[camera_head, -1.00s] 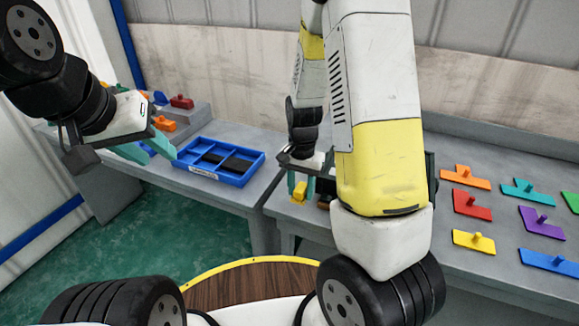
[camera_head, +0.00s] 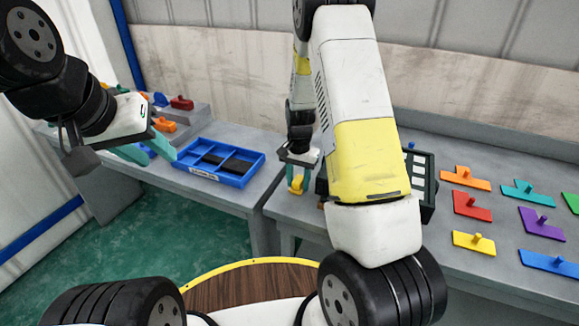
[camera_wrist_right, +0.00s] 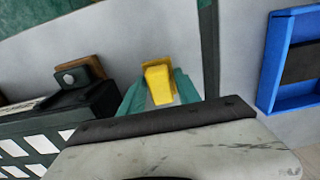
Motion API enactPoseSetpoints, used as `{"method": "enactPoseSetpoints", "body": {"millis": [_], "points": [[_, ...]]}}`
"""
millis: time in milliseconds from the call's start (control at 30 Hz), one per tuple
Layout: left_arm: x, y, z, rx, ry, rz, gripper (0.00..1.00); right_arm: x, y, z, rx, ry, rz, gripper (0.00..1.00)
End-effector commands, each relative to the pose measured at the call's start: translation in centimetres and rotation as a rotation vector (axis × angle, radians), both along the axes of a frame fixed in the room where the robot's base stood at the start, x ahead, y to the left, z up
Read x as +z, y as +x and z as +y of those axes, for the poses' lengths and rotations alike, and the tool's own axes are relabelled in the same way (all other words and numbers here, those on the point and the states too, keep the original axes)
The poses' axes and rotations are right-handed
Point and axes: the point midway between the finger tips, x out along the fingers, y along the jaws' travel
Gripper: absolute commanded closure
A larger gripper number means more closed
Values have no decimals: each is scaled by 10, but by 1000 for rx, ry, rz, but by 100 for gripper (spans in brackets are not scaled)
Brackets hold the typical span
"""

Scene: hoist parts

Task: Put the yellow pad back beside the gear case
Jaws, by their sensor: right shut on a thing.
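My right gripper (camera_head: 298,183) is shut on the yellow pad (camera_head: 297,186), above the near left end of the right-hand bench. In the right wrist view the yellow pad (camera_wrist_right: 158,82) sits between the teal fingers. The gear case seems to be the dark green case with pale panels (camera_head: 428,178); my right arm hides much of it. In the right wrist view this case (camera_wrist_right: 60,125) lies to the left of the pad, apart from it. My left gripper (camera_head: 147,150) is open, with its teal fingers apart, over the left bench.
A blue divided tray (camera_head: 240,180) stands on the left bench, with coloured parts (camera_head: 180,102) behind. Several flat coloured pieces with pegs (camera_head: 470,205) lie on the right bench. A brown block with a dark knob (camera_wrist_right: 92,66) sits by the case. Bare grey bench surrounds the pad.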

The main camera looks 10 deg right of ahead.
Motion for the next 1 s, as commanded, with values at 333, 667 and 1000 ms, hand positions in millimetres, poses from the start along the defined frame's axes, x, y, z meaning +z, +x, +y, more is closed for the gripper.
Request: {"method": "enactPoseSetpoints", "body": {"millis": [333, 667, 1000], "points": [[0, 0, 0, 0, 0, 0, 64, -3, 0, 0, 0, 0, 0, 39], [0, 0, 0, 0, 0, 0, 64, 3, 0, 0, 1, 0, -2, 39], [0, 0, 0, 0, 0, 0, 64, 68, 1, 0, 0, 1, -6, 39]]}}
